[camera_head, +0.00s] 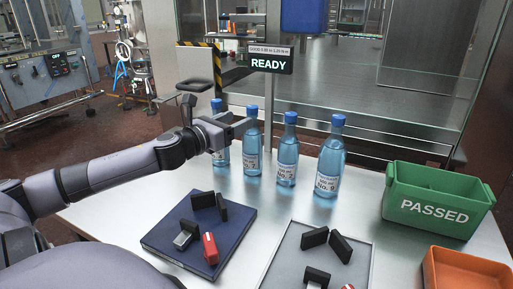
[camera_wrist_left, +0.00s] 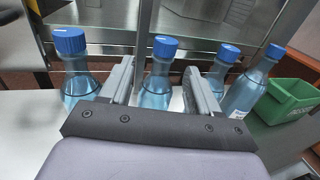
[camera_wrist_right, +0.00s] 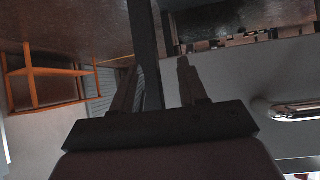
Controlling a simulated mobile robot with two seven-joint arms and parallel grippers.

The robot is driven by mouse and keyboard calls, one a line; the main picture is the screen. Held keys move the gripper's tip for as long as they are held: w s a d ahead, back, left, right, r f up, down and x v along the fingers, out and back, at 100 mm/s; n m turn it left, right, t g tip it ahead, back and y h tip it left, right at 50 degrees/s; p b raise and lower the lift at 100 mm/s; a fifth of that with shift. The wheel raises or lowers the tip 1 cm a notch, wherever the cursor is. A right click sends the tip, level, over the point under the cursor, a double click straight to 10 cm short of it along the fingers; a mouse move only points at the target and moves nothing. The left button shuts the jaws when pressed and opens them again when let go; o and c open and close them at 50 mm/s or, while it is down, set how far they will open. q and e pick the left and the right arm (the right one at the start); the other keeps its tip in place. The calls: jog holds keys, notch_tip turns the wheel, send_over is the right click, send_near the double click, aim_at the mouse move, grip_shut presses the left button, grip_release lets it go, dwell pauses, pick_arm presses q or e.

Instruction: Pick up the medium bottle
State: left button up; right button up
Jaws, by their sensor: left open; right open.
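Several blue bottles with blue caps stand upright in a row on the table. From the left they are the first (camera_head: 218,157), second (camera_head: 252,152), third (camera_head: 287,160) and tallest-looking fourth bottle (camera_head: 329,165). Which is the medium one is not clear. My left gripper (camera_head: 236,124) is open at neck height by the two leftmost bottles. In the left wrist view, the second bottle (camera_wrist_left: 156,90) shows between the open fingers (camera_wrist_left: 158,68); I cannot tell whether they touch it. My right gripper (camera_wrist_right: 162,66) is open and empty in the right wrist view, with no bottle there.
A green PASSED bin (camera_head: 436,200) and an orange bin (camera_head: 465,272) stand at the right. A dark blue tray (camera_head: 165,236) and a grey tray (camera_head: 283,262) hold small black and red parts. A READY sign (camera_head: 268,62) and glass panel stand behind the bottles.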

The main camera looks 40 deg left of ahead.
aim_at(249, 114)
pick_arm(q)
jog(key=shift+w, duration=0.6)
jog(key=shift+w+r, duration=0.1)
jog(key=shift+w, duration=0.65)
jog(key=shift+w+d+r+p, duration=0.1)
jog(key=shift+w+p, duration=0.45)
jog(key=shift+w, duration=0.45)
jog(key=shift+w+p, duration=0.3)
jog(key=shift+w, duration=0.6)
